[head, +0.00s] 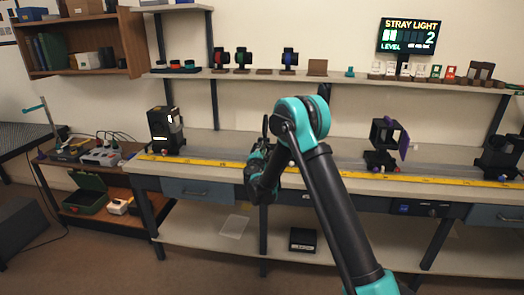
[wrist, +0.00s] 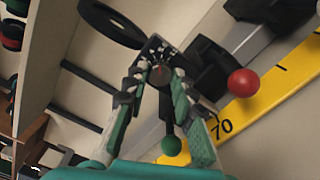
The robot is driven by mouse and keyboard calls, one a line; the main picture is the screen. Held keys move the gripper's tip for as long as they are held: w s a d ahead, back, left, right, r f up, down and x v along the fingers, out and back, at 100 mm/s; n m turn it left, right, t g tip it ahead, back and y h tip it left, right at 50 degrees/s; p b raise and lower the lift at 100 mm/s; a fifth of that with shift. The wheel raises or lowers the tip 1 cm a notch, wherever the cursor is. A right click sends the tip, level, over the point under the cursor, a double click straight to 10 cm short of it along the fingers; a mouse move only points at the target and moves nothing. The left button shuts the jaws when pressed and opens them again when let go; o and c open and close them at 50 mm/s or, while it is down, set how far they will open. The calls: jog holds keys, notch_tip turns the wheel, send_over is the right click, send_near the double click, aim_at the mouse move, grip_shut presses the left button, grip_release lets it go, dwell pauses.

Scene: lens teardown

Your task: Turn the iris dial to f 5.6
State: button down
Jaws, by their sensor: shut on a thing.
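The iris shows in the wrist view as a black ring (wrist: 110,24) at the upper left, tilted in the picture. My gripper (wrist: 158,62) has its two fingers closed in on a small dark part beside the ring, which looks like the iris dial (wrist: 160,76). The fingers hide most of it, and no f-number is readable. A green ball (wrist: 174,145) on a dark rod shows between the fingers. In the head view my gripper (head: 262,150) is at the bench, and the iris ring (head: 265,125) shows as a thin dark edge above it.
A yellow scale (wrist: 265,104) marked 70 runs along the bench, with a red knob (wrist: 243,82) close by. A black lamp box (head: 164,130) stands left, a purple-sided holder (head: 387,142) right.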

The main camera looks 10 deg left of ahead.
jog(key=shift+m, duration=0.9)
jog(key=c, duration=1.3)
grip_release()
jog(key=shift+o, duration=0.2)
jog(key=s, duration=1.2)
jog(key=shift+a, duration=0.2)
